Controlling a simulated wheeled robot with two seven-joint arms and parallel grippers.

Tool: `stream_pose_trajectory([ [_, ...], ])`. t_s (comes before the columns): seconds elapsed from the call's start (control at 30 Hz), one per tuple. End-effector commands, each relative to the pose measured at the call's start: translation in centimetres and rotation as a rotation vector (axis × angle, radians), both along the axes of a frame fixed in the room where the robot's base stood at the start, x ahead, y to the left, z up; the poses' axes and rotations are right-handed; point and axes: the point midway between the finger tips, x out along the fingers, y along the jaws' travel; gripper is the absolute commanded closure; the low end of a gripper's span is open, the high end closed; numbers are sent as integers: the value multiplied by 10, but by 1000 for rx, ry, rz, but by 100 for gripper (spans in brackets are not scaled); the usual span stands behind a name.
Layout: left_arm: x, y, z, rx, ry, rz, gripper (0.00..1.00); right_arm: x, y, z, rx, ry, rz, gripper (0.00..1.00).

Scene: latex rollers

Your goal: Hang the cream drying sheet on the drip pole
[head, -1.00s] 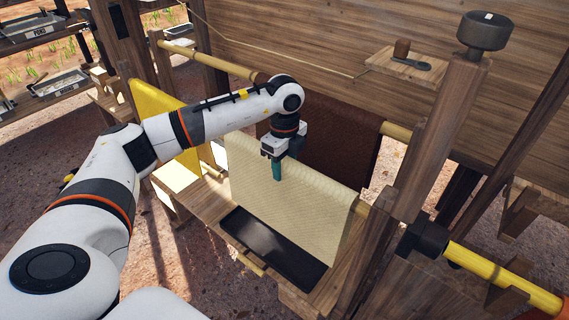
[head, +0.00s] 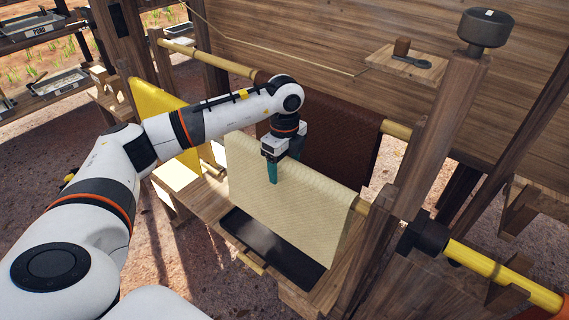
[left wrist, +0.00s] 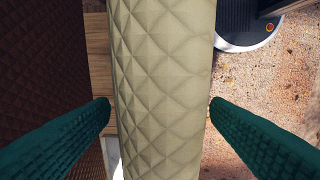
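The cream drying sheet (head: 300,210) has a quilted pattern and hangs draped over the front pole (head: 363,206), its near side falling above a black tray. My left gripper (head: 284,168) is over the sheet's top fold with its teal fingers pointing down. In the left wrist view, the open fingers (left wrist: 160,105) stand on either side of the folded cream sheet (left wrist: 165,60), with gaps visible beside it. Most of the pole is hidden under the sheet. My right gripper is not in view.
A dark brown sheet (head: 335,135) hangs on a pole behind. A yellow sheet (head: 152,105) is at the left. The black tray (head: 250,236) lies below the cream sheet. A wooden post (head: 435,140) and a yellow pole (head: 490,268) are at the right.

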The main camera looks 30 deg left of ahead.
Motion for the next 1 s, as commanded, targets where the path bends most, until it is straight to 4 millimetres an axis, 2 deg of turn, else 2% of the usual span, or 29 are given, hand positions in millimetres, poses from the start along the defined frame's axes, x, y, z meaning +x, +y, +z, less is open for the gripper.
stream_pose_trajectory([
  [0.23, -1, 0, -1, 1, 3, 0, 29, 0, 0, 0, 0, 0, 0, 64],
  [0.37, 0, 0, 8, 0, -1, 0, 29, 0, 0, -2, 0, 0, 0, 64],
  [0.47, 1, 0, 24, 0, -4, 0, 29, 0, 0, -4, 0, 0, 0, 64],
  [0.8, 1, 0, 95, -1, -4, -1, 29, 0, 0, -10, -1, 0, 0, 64],
  [1.0, 0, 0, 116, 0, -1, 0, 29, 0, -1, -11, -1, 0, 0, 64],
])
